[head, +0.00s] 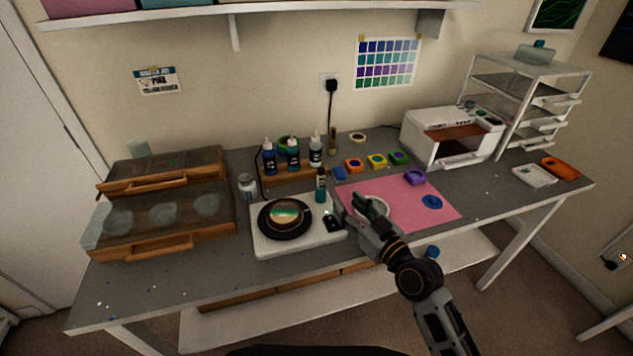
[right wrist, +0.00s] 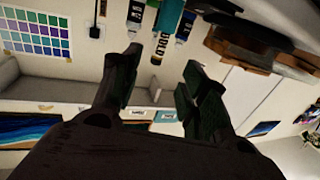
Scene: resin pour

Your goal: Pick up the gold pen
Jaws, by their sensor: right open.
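A slim gold-brown upright thing (head: 332,141), which looks like the gold pen, stands at the back of the table below the wall socket. A small part of it seems to show at the top edge of the right wrist view (right wrist: 102,8). My right gripper (head: 348,200) is open and empty above the table, between the white scale and the pink mat, well in front of the pen. Its two fingers (right wrist: 155,75) stand apart in the right wrist view, with nothing between them. My left gripper is not in view.
A wooden rack (head: 293,178) with several bottles stands left of the pen. A white machine (head: 437,143) stands right; wooden trays (head: 165,238) lie left.

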